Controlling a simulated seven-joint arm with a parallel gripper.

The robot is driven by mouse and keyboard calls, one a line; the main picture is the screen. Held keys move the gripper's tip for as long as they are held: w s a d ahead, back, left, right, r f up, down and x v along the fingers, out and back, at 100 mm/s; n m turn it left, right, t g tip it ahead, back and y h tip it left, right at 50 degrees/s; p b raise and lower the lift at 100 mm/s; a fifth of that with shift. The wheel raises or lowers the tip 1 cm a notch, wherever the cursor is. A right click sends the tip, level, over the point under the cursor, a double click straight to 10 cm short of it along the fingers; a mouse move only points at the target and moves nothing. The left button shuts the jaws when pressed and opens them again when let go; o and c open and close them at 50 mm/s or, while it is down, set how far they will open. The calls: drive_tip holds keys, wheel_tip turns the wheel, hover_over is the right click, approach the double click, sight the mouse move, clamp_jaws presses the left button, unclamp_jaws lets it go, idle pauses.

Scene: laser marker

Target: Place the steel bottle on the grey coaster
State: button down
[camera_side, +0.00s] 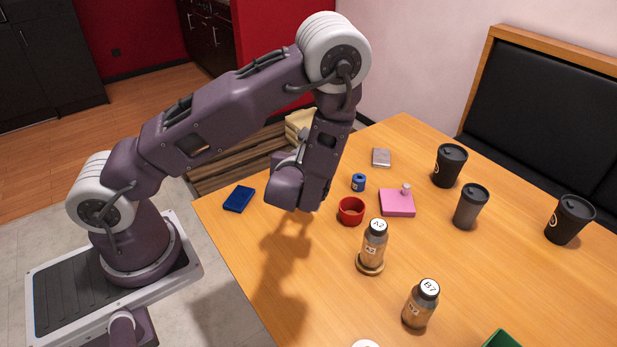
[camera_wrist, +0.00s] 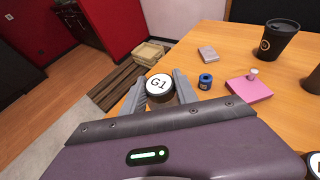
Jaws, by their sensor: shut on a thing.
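My gripper (camera_wrist: 160,92) is shut on a bottle with a round white cap marked G1 (camera_wrist: 159,83). Only the cap and a dark sliver of its body show between the two grey fingers in the wrist view; I cannot tell how high its base is. In the side view my wrist hides the bottle and fingers, over the table's left part. A flat grey square piece (camera_side: 381,157), perhaps the grey coaster, lies bare near the far edge. It also shows in the wrist view (camera_wrist: 207,54), ahead and right of my gripper.
A red cup (camera_side: 351,211), a blue cylinder (camera_side: 358,182) and a pink block (camera_side: 397,204) with a knob lie near my gripper. Dark cups (camera_side: 450,166) stand right. A blue pad (camera_side: 238,199) lies left.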

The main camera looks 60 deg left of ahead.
drive_tip(key=w+a+n+g+y, duration=0.35)
drive_tip(key=w+a, duration=0.55)
drive_tip(key=a, duration=0.4)
wheel_tip(320, 180, down, 8)
drive_tip(key=shift+w+a+f, duration=0.2)
drive_tip(key=shift+w+f, duration=0.05)
drive_tip(key=shift+f+h, duration=0.1)
drive_tip(key=shift+h, duration=0.15)
drive_tip(key=c, duration=0.9)
unclamp_jaws()
drive_tip(key=shift+g, duration=0.25)
drive_tip(key=shift+c, duration=0.2)
